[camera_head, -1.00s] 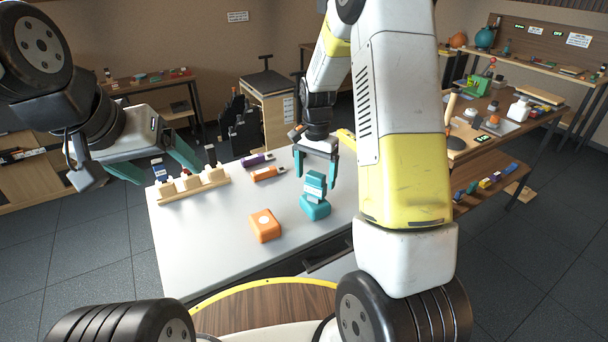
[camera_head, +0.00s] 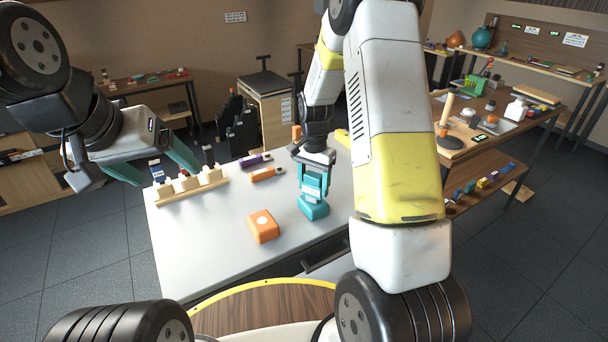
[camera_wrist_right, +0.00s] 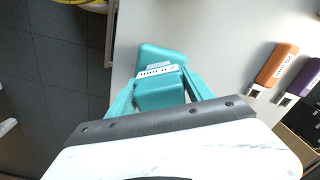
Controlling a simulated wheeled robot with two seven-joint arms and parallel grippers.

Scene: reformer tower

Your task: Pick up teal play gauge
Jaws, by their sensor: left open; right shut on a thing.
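The teal play gauge (camera_head: 313,208) stands on the light table with a wide teal base and a narrower upper block that bears a white label. In the right wrist view the gauge (camera_wrist_right: 160,93) sits between the teal fingers, its label facing the camera. My right gripper (camera_head: 314,185) is shut on its upper block, from above. The base appears to rest on the table; I cannot tell whether it is lifted at all. My left gripper (camera_head: 168,170) is open and empty at the table's left edge, near a wooden rack (camera_head: 187,190).
An orange labelled piece (camera_head: 262,174) and a purple one (camera_head: 252,160) lie behind. The rack holds several pieces. A side table (camera_head: 490,135) with tools stands at the right.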

